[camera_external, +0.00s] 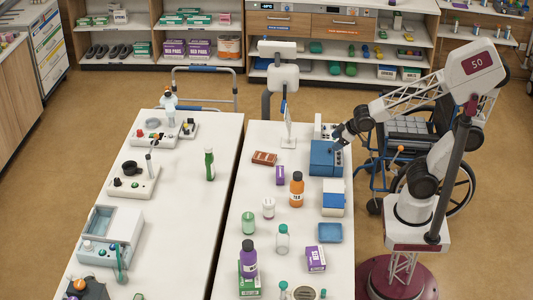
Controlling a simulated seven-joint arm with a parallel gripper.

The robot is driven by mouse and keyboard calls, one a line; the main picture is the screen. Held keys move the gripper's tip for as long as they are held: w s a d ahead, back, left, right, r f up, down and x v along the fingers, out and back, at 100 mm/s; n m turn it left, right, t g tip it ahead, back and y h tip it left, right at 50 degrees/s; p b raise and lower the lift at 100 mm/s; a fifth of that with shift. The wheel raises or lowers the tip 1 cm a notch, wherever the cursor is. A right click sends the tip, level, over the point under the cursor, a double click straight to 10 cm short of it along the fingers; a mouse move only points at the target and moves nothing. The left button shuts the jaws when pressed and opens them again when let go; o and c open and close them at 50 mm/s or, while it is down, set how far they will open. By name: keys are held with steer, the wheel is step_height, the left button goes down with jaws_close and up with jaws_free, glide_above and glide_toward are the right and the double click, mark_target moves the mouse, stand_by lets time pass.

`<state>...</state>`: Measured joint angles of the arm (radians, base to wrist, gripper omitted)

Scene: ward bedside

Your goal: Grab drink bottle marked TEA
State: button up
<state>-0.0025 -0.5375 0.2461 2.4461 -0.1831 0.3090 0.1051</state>
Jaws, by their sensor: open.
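An orange bottle (297,187) with a dark cap and a white label stands upright on the right-hand white table (262,215); its label looks like TEA but is too small to read surely. A purple bottle (249,261) with a dark cap stands nearer the front, by a green and white box. A slim green bottle (209,165) stands on the left table. My gripper (334,147) is at the table's right edge, over or beside a blue box (325,160), behind and right of the orange bottle. It is open and apart from every bottle.
A wheelchair (420,135) stands behind my arm. A gap separates the tables.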

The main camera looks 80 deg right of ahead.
steer(key=w+a+f+n+t+y, duration=0.5)
steer(key=w+a+t+y, duration=0.3)
steer(key=w, duration=0.6)
steer(key=shift+a+f+y, duration=0.2)
steer(key=shift+a+y, duration=0.5)
steer(key=shift+a, duration=0.55)
steer(key=shift+f, duration=1.2)
